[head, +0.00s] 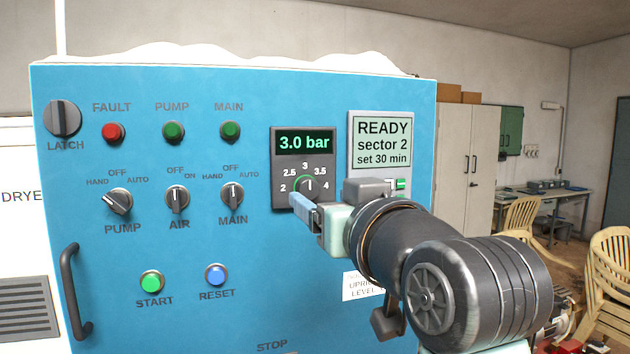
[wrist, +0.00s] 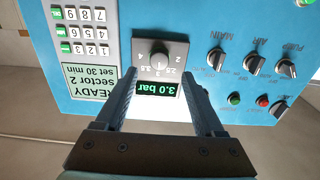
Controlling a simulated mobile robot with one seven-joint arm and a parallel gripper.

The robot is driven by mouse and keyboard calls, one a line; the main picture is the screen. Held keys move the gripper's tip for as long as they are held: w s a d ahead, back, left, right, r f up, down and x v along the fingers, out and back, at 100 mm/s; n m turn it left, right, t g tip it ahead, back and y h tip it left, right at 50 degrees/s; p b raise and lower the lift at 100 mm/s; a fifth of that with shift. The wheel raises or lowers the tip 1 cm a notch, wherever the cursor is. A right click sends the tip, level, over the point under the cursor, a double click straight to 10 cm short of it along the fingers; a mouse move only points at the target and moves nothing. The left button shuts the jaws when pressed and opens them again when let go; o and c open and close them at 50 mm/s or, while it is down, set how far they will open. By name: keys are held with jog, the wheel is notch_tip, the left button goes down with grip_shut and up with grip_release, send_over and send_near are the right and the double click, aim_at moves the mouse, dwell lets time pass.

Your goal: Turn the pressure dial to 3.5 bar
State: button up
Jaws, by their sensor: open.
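The pressure dial (head: 308,184) is a small round knob on a dark grey module with a scale from 2 to 4. Its pointer is up near 3, and the green display (head: 304,142) above it reads 3.0 bar. My gripper (head: 301,204) is at the lower part of the dial in the head view and hides part of it. In the wrist view, which is upside down, my open gripper (wrist: 157,76) has one finger on each side of the dial module. The dial (wrist: 159,55) shows between and beyond the fingertips, with nothing held. Contact cannot be told.
The blue panel (head: 230,255) carries several switches and buttons left of the dial. A READY screen (head: 382,128) is to the right, and a keypad (wrist: 82,28) shows beside it in the wrist view. A black handle (head: 73,290) sticks out at lower left.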

aim_at(309, 190)
jog(key=p+x, duration=0.1)
jog(key=x, duration=0.4)
jog(key=shift+w+a+p, duration=0.1)
jog(key=shift+w+p, duration=0.2)
grip_shut()
